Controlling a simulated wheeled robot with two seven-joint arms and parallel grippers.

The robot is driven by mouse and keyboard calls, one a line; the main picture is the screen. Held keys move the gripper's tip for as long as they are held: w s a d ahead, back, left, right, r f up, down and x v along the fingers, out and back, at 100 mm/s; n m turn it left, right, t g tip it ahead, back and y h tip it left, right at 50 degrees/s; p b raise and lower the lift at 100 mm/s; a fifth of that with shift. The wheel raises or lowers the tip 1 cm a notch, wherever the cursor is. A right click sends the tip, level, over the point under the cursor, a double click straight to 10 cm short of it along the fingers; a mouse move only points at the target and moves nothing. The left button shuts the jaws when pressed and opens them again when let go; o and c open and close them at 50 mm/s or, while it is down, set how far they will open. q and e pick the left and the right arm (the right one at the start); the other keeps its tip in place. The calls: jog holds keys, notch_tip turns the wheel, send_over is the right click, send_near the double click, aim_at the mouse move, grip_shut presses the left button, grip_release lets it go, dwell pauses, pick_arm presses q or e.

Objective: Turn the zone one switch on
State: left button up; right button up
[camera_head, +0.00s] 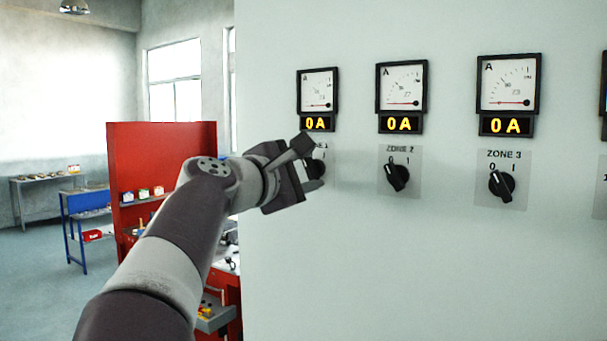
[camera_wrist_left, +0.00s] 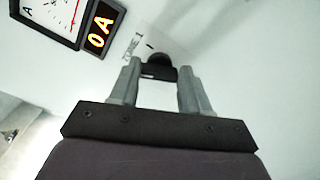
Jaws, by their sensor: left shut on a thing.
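The zone one switch (camera_head: 319,169) is a black rotary knob on the pale panel, under the leftmost meter. My left gripper (camera_head: 308,165) is at the knob and covers much of it and its label. In the left wrist view the black knob (camera_wrist_left: 158,61) shows between the tips of the grey fingers (camera_wrist_left: 160,76), which are shut on it. I cannot tell which way the knob points. The zone one display (camera_head: 317,124) reads 0 A. My right gripper is not in view.
The zone 2 switch (camera_head: 397,177) and zone 3 switch (camera_head: 502,186) sit to the right on the same panel, their displays also at 0 A. A red workbench unit (camera_head: 150,160) stands behind my left arm. The panel below the switches is bare.

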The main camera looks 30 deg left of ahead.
pick_arm(q)
jog(key=m+b, duration=0.1)
jog(key=m, duration=0.1)
jog(key=shift+f+m+b, duration=0.1)
jog(key=shift+m+b, duration=0.2)
jog(key=shift+b, duration=0.1)
jog(key=m+b, duration=0.1)
jog(key=m, duration=0.1)
jog(key=shift+m+b, duration=0.3)
jog(key=m+b, duration=0.1)
jog(key=m, duration=0.2)
jog(key=shift+a, duration=0.1)
jog(key=shift+r+m+b, duration=0.2)
jog(key=shift+m+b, duration=0.4)
jog(key=shift+m, duration=0.7)
jog(key=shift+w, duration=0.1)
jog(key=o, duration=1)
jog(key=shift+o, duration=0.3)
jog(key=shift+w+f, duration=0.2)
jog(key=shift+w, duration=0.05)
